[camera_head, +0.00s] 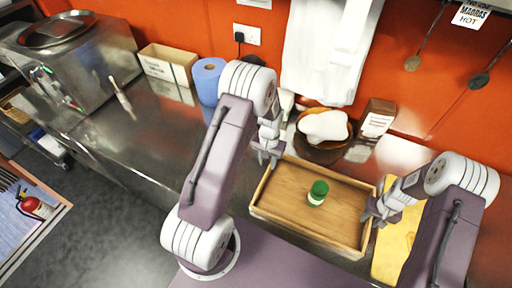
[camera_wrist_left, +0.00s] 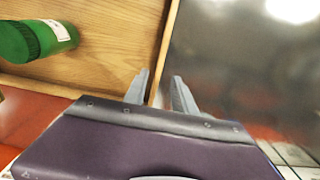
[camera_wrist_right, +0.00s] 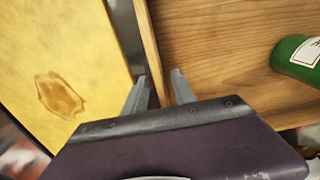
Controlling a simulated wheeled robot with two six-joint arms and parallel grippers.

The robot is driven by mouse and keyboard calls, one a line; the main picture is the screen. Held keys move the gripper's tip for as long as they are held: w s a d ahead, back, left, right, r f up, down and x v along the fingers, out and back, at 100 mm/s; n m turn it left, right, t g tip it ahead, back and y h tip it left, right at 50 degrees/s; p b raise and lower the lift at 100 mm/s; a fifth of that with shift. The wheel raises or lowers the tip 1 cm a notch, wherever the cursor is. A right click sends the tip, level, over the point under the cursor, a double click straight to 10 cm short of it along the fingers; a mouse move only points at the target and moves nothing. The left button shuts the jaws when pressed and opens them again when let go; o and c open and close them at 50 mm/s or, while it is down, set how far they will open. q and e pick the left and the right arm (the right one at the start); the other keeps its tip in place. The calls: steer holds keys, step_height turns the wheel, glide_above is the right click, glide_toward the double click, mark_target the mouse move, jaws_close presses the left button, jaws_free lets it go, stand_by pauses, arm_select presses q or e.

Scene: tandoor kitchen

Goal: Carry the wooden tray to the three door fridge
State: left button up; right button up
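The wooden tray (camera_head: 277,217) lies on the surface in front of me in the head view, with a green-lidded jar (camera_head: 317,192) standing on it. My left gripper (camera_head: 268,160) is at the tray's left end. In the left wrist view its fingers (camera_wrist_left: 160,88) are apart, one on each side of the tray rim (camera_wrist_left: 166,45). My right gripper (camera_head: 373,215) is at the right end. In the right wrist view its fingers (camera_wrist_right: 160,85) also stand apart on both sides of the rim (camera_wrist_right: 147,40). I cannot make out the three door fridge for certain.
A yellow board (camera_head: 397,245) lies right of the tray. A wooden bowl (camera_head: 340,143) with white contents and a brown box (camera_head: 376,119) stand behind it. A blue roll (camera_head: 208,80) and carton (camera_head: 167,65) stand on the steel counter (camera_head: 150,130). Grey floor (camera_head: 75,215) lies open at left.

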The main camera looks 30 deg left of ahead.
arm_select(q)
step_height(320, 180, up, 3)
steer(key=shift+r, duration=0.1)
arm_select(e)
step_height(320, 180, up, 12)
stand_by(0.4)
